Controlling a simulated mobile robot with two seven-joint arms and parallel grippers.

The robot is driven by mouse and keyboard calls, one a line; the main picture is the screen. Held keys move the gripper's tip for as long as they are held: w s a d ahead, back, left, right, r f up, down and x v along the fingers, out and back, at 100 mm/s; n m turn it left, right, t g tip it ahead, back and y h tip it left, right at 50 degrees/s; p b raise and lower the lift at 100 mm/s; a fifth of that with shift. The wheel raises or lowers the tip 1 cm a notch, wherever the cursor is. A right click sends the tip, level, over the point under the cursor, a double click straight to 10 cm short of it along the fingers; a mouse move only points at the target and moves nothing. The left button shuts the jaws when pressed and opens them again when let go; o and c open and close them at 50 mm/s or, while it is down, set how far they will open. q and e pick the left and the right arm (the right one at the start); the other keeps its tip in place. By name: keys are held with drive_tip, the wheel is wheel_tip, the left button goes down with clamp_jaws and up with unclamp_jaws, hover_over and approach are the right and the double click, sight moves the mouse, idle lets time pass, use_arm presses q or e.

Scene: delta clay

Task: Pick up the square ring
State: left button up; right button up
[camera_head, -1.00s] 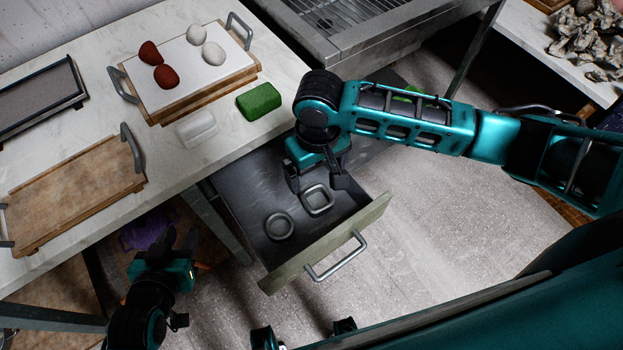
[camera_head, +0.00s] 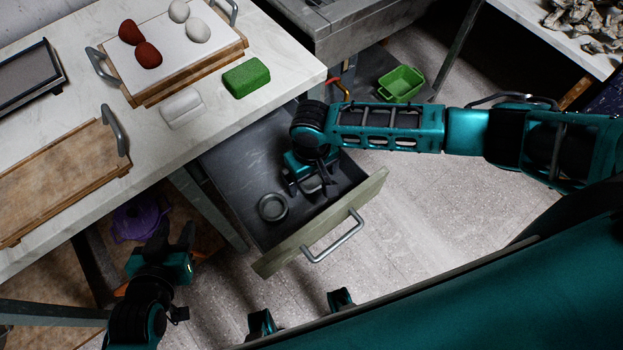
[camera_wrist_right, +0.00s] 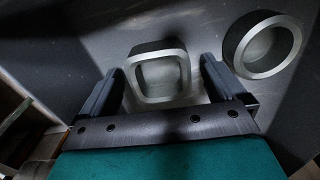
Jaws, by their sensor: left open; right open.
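The grey square ring (camera_wrist_right: 158,51) lies on the floor of the open drawer (camera_head: 243,160). In the right wrist view it sits between the two spread fingers of my right gripper (camera_wrist_right: 158,85). No finger clearly touches it. In the head view my right gripper (camera_head: 316,192) reaches down into the drawer and hides most of the square ring (camera_head: 312,184). A grey round ring (camera_head: 272,207) lies beside it; it also shows in the right wrist view (camera_wrist_right: 282,48). My left gripper (camera_head: 166,240) is open and empty, left of the drawer, below the counter.
The drawer front with its handle (camera_head: 335,238) stands at the near side. The counter (camera_head: 215,130) above holds a green block (camera_head: 246,77), a white block (camera_head: 182,109) and trays. A green basket (camera_head: 401,84) is beyond my right arm. The floor right of the drawer is clear.

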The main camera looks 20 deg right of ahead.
drive_tip(key=shift+c, duration=0.2)
drive_tip(key=c, duration=1.2)
